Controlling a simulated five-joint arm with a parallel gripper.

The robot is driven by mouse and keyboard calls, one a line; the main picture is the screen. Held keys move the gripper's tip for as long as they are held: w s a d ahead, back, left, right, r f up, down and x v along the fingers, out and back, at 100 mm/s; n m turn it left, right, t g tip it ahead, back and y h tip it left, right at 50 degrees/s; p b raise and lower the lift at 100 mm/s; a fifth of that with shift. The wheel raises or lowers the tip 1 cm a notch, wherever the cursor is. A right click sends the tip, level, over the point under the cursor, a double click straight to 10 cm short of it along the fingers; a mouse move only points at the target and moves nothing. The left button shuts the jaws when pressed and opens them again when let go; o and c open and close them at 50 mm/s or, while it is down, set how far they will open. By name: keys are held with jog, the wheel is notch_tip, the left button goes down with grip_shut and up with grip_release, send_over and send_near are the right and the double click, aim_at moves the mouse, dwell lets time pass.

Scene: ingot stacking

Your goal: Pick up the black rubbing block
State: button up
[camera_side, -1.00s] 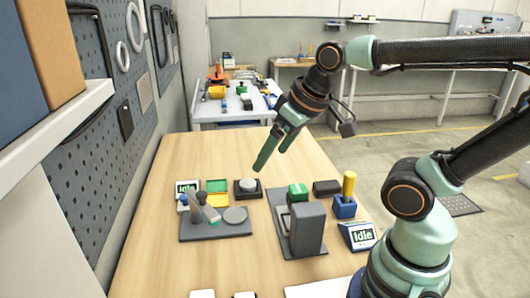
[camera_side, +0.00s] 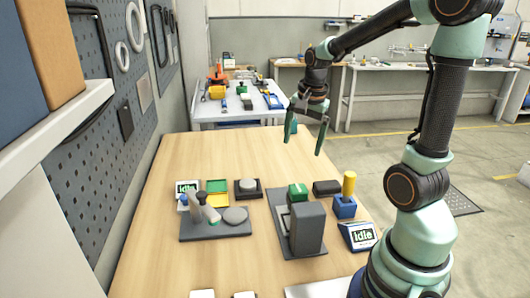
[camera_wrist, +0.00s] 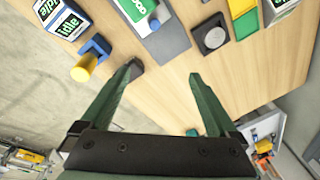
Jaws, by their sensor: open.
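A plain dark block, apparently the black rubbing block (camera_side: 326,187), lies on the table between the green-topped item and the blue holder in the side view. In the wrist view a dark block (camera_wrist: 137,69) shows right at the left fingertip, partly covered by it. My gripper (camera_side: 303,148) is open and empty, pointing down above the table, behind the block in the side view. Its two green fingers (camera_wrist: 162,72) are spread wide in the wrist view. I see no contact with the block.
A blue holder with a yellow cylinder (camera_side: 348,185) stands right beside the block. A grey machine (camera_side: 308,230) on a plate is in front. A black base with a grey disc (camera_side: 248,186) lies left. The table's far half (camera_side: 220,150) is clear.

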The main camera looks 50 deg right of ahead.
jog(key=s+d+f+m+g+y, duration=0.15)
jog(key=s+d+f+m, duration=0.25)
jog(key=d+f+m, duration=0.5)
jog(key=m, duration=0.1)
send_over(327, 184)
jog(key=shift+g+h, duration=0.25)
jog(key=f, duration=0.5)
jog(key=shift+s+a, duration=0.15)
jog(key=shift+a, duration=0.1)
jog(key=shift+d+f, duration=0.2)
jog(key=shift+f, duration=1.1)
jog(key=shift+d+f, duration=0.15)
jog(key=shift+f, duration=1.15)
grip_shut()
notch_tip(327, 184, up, 20)
